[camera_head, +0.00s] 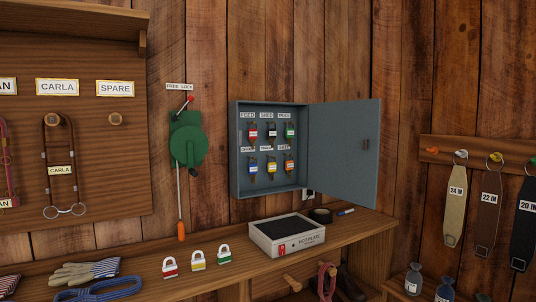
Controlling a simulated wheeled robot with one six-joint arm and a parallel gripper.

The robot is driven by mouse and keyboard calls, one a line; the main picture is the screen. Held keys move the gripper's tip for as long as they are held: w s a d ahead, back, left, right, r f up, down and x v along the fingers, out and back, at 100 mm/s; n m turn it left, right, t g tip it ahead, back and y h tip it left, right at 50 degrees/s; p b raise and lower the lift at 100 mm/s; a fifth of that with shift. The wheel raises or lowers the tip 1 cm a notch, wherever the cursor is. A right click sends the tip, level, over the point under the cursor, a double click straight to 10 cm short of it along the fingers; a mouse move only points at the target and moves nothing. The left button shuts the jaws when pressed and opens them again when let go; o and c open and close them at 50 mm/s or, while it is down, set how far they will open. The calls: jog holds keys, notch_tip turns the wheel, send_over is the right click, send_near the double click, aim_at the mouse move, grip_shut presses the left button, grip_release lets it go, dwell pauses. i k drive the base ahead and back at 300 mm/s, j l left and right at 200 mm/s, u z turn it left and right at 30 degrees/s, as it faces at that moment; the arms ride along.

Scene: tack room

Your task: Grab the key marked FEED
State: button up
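A grey-blue key cabinet (234,165) hangs on the plank wall with its door (345,150) swung open to the right. Inside, tagged keys hang in two rows under white labels. The top-left label (248,115) appears to read FEED, and a key with a red tag (252,132) hangs under it. To its right hang a key with a dark and white tag (270,132) and a key with a green tag (289,132). Blue, yellow and orange tagged keys hang below. My gripper is not in view.
A wooden bench (345,240) runs below the cabinet. A green lever device (187,145) hangs left of the cabinet.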

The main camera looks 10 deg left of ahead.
aim_at(252, 133)
jog(key=i+u, duration=0.25)
jog(key=i, duration=0.3)
jog(key=i+l+u, duration=0.2)
jog(key=i, duration=0.35)
jog(key=i+l+u, duration=0.1)
jog(key=i+u, duration=0.15)
jog(key=i, duration=0.3)
